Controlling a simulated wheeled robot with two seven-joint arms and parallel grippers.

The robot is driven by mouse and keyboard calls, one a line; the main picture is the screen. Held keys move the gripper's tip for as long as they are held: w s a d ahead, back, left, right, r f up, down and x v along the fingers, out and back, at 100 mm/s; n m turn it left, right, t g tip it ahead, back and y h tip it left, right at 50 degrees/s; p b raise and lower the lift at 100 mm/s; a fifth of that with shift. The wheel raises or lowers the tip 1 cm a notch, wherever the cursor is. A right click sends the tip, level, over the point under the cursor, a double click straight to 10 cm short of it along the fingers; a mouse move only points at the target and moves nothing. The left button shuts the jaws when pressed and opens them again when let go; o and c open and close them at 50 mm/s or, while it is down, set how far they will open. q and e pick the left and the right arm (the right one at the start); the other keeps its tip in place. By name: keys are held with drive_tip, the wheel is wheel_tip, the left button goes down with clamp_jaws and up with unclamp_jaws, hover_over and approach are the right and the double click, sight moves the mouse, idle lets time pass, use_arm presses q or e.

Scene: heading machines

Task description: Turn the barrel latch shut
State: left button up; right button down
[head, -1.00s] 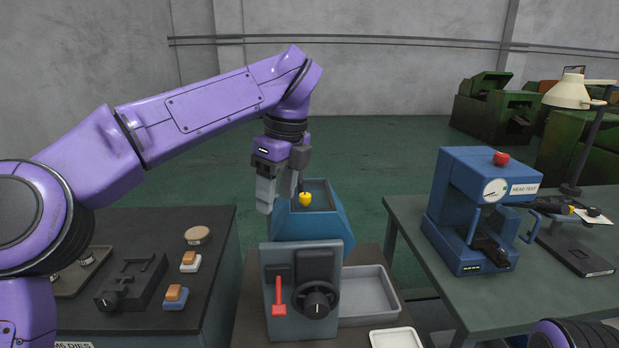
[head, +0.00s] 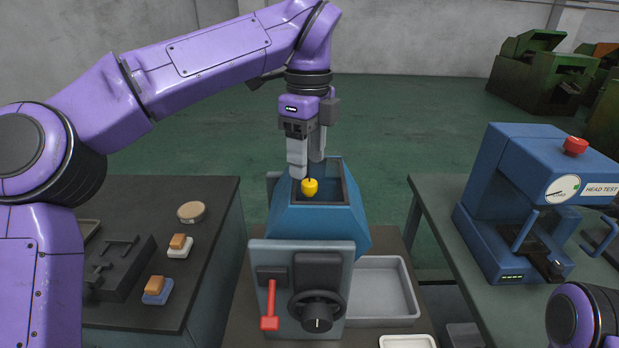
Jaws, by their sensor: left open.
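A blue faceted barrel (head: 315,222) stands behind a grey front panel, with a dark rectangular opening in its top. A yellow knob (head: 310,187), which I take to be the barrel latch, stands on a thin dark stem at the front of that opening. My left gripper (head: 307,165) points down just above and behind the knob. Its two grey fingers are apart, with the stem showing near them. I cannot tell whether a finger touches the stem. My right gripper is not in view.
The grey panel (head: 341,262) carries a red lever (head: 270,308) and a black handwheel (head: 317,312). A grey tray (head: 391,290) lies right of it. A blue test press (head: 545,190) stands on the right bench. The left bench holds a black fixture (head: 120,268) and two small brushes.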

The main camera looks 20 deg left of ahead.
sight(309, 182)
use_arm(q)
drive_tip(key=f, duration=0.1)
drive_tip(key=w+f, duration=0.1)
drive_tip(key=f, duration=0.3)
drive_tip(key=shift+w+f, duration=0.15)
drive_tip(key=shift+w, duration=0.25)
drive_tip(key=shift+s+r, duration=0.2)
drive_tip(key=shift+s, duration=0.35)
drive_tip(key=shift+c, duration=1.3)
drive_tip(key=shift+w, duration=0.2)
drive_tip(key=c, duration=0.8)
clamp_jaws()
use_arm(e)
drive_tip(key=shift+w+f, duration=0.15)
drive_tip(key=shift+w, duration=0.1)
